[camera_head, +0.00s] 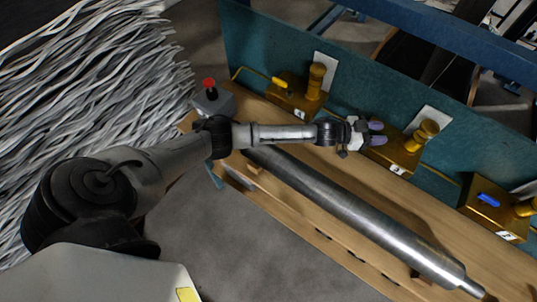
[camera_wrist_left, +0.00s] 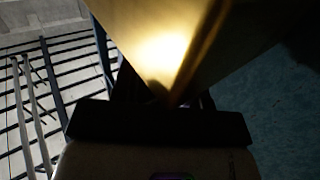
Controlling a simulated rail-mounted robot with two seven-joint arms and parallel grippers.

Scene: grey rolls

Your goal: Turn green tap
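My left gripper (camera_head: 377,133) reaches in from the left to the middle brass tap block (camera_head: 397,156). Its two purple-tipped fingers show apart, one above the other, at the block's left end. No green handle shows; the gripper may hide it. In the left wrist view a brass surface (camera_wrist_left: 160,50), brightly lit, fills the upper middle close to the camera, and the fingertips cannot be made out there. My right gripper is not in view.
A block with a yellow handle (camera_head: 279,83) stands left, one with a blue handle (camera_head: 488,200) right. A teal panel (camera_head: 260,50) stands behind them. A long metal roller (camera_head: 350,210) lies along the wooden bench in front. A red button (camera_head: 209,83) sits on a grey box.

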